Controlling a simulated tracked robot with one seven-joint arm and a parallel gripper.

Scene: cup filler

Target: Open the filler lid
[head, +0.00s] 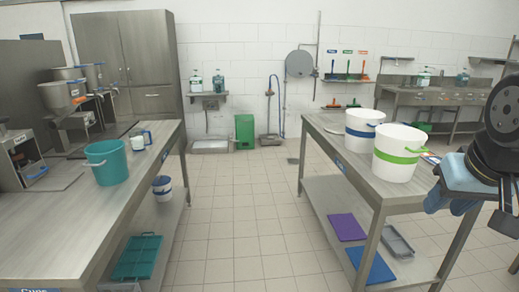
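A metal machine with cone-shaped hoppers, which looks like the filler (62,95), stands on the left steel bench at the far left. Its hopper tops are small in view, and I cannot tell which part is the lid or whether it is open. A box with a small panel (27,158) stands at the left edge, partly cut off. A black part of my arm shows at the right edge, far from the filler.
A teal bucket (107,163) and a blue-handled jug (139,140) stand on the left bench (85,225). Two white buckets (397,153) stand on the right table (335,150). The tiled floor (245,210) between is clear.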

